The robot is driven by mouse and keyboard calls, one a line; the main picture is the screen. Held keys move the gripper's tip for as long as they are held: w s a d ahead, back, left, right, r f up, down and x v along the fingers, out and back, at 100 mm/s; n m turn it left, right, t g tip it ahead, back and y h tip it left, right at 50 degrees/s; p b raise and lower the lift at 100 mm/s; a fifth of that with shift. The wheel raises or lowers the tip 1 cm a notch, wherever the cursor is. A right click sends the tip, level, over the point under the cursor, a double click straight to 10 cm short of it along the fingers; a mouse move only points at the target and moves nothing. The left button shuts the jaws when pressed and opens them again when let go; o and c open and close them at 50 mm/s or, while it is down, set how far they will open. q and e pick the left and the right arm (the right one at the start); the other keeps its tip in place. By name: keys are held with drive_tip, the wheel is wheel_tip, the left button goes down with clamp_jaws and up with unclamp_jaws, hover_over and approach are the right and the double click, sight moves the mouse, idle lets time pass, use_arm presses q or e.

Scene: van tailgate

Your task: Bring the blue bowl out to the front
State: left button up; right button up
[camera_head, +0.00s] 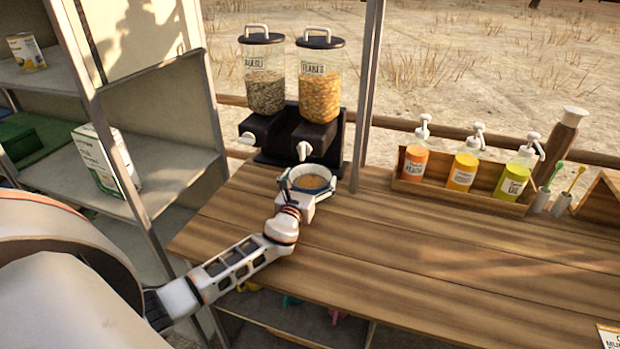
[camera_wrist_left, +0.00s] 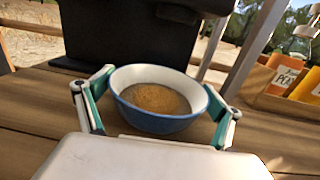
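The blue bowl (camera_wrist_left: 158,122) has a white inside and holds a brown-gold filling. In the head view the bowl (camera_head: 312,184) is on the wooden counter, just in front of the cereal dispensers. My left gripper (camera_head: 310,180) reaches it from the front. In the left wrist view, the fingers of my left gripper (camera_wrist_left: 158,84) stand one on each side of the bowl, with their teal pads against its sides near the rim. I cannot see a gap between pads and bowl. The bowl's underside is hidden. My right gripper is in neither view.
Two dispensers, muesli (camera_head: 265,88) and flakes (camera_head: 319,88), stand on a black base (camera_head: 300,135) behind the bowl. A metal post (camera_head: 367,100) rises at their right. A wooden rack (camera_head: 457,193) holds pump bottles. The counter (camera_head: 430,245) is clear in front and right.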

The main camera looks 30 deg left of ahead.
sight(303, 190)
use_arm(q)
drive_tip(key=shift+p+v, duration=0.4)
drive_tip(key=shift+v, duration=0.6)
drive_tip(key=shift+p+v, duration=0.45)
drive_tip(key=shift+v, duration=0.85)
drive_tip(key=shift+a+p+v, duration=0.15)
drive_tip(key=shift+p+v, duration=0.35)
drive_tip(key=shift+v, duration=2.05)
drive_tip(key=shift+a+p+v, duration=0.15)
drive_tip(key=shift+p+v, duration=0.35)
drive_tip(key=shift+v, duration=3.6)
drive_tip(key=shift+a+r, duration=0.1)
drive_tip(key=o, duration=0.9)
drive_tip(key=shift+c, duration=0.2)
